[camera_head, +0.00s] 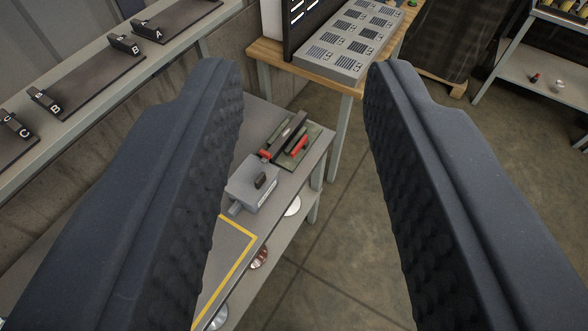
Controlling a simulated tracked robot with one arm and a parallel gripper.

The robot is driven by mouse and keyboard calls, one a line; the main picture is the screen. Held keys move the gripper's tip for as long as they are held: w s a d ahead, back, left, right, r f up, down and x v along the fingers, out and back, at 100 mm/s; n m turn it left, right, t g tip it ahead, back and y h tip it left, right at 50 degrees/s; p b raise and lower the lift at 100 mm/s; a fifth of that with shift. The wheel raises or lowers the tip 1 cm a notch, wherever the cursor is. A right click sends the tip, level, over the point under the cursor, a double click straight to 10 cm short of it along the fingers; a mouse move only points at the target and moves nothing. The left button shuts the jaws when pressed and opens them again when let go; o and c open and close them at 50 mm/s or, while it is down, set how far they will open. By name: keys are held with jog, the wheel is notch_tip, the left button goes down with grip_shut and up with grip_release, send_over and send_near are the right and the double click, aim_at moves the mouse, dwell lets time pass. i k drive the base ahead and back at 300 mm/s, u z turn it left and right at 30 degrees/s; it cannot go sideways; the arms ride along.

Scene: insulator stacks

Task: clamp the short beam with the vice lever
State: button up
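My gripper (305,75) is open and empty. Its two dark, ridged fingers frame the view at left and right, pointing away from me. Between them, farther off and lower, a green plate (313,138) lies on a grey bench. A dark bar (291,129) lies across the plate, with a red piece (300,146) to its right and another red piece (265,154) at its near left end. I cannot tell for sure which part is the vice lever or whether the bar is the short beam. My fingers do not touch them.
A grey box (247,189) with a dark knob sits on the bench (235,229) nearer me, by a yellow-outlined area. Round pieces (293,206) show along the bench's right side. A wooden-topped table (347,86) stands behind. A shelf with lettered plates is at left; floor is open at right.

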aim_at(304, 142)
jog(key=z, duration=0.4)
jog(key=i, duration=1.15)
jog(key=u, duration=0.6)
